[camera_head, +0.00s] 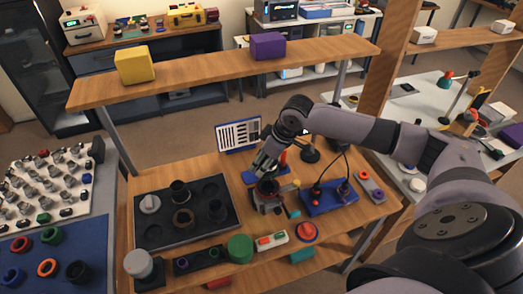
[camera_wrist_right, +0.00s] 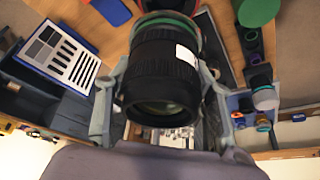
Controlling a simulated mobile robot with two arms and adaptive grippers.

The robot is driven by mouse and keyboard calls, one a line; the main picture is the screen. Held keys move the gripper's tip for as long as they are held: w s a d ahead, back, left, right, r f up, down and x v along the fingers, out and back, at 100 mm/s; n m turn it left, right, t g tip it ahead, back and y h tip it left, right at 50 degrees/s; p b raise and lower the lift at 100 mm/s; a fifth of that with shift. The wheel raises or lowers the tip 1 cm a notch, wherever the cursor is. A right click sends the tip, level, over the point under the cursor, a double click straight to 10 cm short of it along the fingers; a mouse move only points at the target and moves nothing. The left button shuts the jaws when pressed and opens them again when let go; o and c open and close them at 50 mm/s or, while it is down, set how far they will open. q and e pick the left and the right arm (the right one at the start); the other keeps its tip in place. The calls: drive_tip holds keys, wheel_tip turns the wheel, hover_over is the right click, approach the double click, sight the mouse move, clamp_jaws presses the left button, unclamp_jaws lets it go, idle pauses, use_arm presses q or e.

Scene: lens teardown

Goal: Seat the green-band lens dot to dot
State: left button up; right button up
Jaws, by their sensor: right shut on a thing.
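In the right wrist view a black ribbed lens barrel (camera_wrist_right: 160,72) with a green band (camera_wrist_right: 168,22) and a white patch (camera_wrist_right: 187,56) sits between the fingers of my right gripper (camera_wrist_right: 163,84). The gripper is shut on the lens barrel. In the head view my right gripper (camera_head: 264,164) reaches down over a dark round part (camera_head: 268,187) in a small stand on the bench. I cannot tell whether the lens touches the stand. No alignment dots can be made out. My left gripper is out of view.
A dark tray (camera_head: 155,238) with round wells lies left of the stand. A blue box with leads (camera_head: 328,199) stands to the right. A green disc (camera_head: 239,248) and a red button (camera_head: 307,231) lie in front. A wooden shelf (camera_head: 200,78) spans behind, and a striped chart (camera_head: 239,134) stands below it.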

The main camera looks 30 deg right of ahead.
drive_tip(key=shift+s+d, duration=0.1)
drive_tip(key=shift+d, duration=0.05)
drive_tip(key=shift+f, duration=0.25)
drive_tip(key=shift+f+b, duration=0.8)
drive_tip(key=shift+b, duration=0.35)
wheel_tip(320, 180, down, 3)
drive_tip(key=b, duration=0.3)
drive_tip(key=shift+r, duration=0.2)
drive_tip(key=shift+f, duration=0.65)
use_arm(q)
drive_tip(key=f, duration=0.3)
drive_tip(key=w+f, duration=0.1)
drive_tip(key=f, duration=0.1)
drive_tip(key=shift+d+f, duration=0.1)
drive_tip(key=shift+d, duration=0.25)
use_arm(e)
drive_tip(key=shift+f, duration=0.1)
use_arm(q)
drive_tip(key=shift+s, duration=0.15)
